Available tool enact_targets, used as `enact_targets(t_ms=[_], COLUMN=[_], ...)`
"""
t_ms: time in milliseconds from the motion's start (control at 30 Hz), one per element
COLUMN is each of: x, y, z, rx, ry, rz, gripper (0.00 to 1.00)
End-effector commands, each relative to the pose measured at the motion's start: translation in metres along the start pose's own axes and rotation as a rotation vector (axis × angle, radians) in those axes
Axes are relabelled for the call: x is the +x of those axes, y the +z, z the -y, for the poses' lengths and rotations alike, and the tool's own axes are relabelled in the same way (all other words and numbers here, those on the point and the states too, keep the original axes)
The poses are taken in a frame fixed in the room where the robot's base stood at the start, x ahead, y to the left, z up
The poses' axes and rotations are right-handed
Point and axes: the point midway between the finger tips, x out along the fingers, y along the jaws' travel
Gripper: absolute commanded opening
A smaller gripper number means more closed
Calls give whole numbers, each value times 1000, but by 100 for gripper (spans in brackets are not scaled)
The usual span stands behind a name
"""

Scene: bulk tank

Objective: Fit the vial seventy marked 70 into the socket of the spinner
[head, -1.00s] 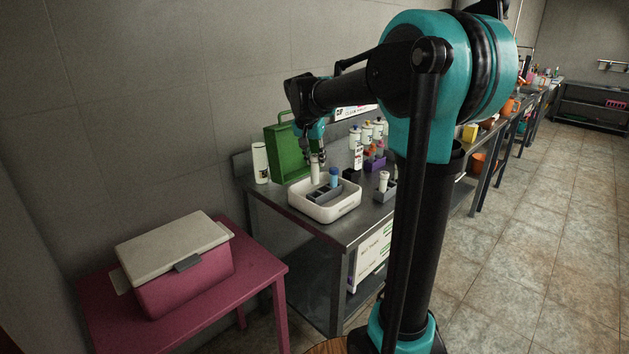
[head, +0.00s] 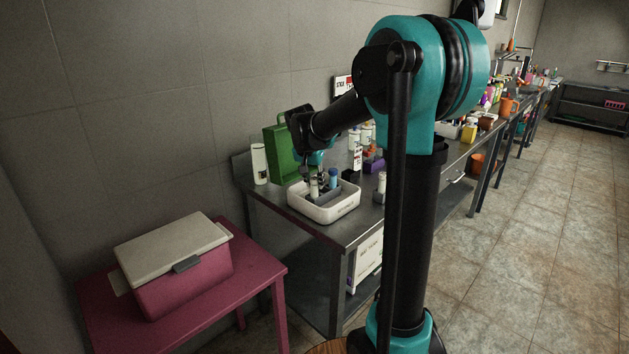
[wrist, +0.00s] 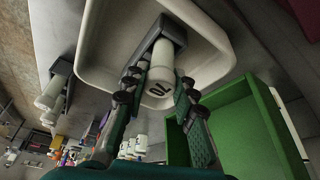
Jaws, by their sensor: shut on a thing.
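The vial marked 70 (wrist: 160,82) is white, and its number reads upside down in the wrist view. My gripper (wrist: 156,92) is shut on it, with one finger on each side. In the head view my gripper (head: 315,174) holds the vial (head: 314,189) upright at the left end of a grey block (head: 347,190). This block stands in a white open basin (head: 325,214), which appears to be the spinner. The socket is hidden, so I cannot tell how deep the vial sits.
A green case (head: 280,155) stands behind the basin, close to my gripper in the wrist view (wrist: 222,125). A white bottle (head: 259,163) is at the left. Another vial (head: 381,183) stands to the right. A pink table with a cooler (head: 185,275) is front left.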

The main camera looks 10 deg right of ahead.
Motion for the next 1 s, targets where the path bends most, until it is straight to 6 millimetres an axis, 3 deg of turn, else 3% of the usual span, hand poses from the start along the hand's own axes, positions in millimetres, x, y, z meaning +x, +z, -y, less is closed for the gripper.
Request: enact_targets(t_ms=[33, 200, 567, 767, 1000], x=[1, 1, -4, -33, -83], y=[0, 0, -1, -1, -1], z=[0, 0, 0, 0, 0], rx=[0, 0, 0, -2, -1], ry=[0, 0, 0, 0, 0], rz=[0, 0, 0, 0, 0], gripper=[28, 47, 47, 47, 47])
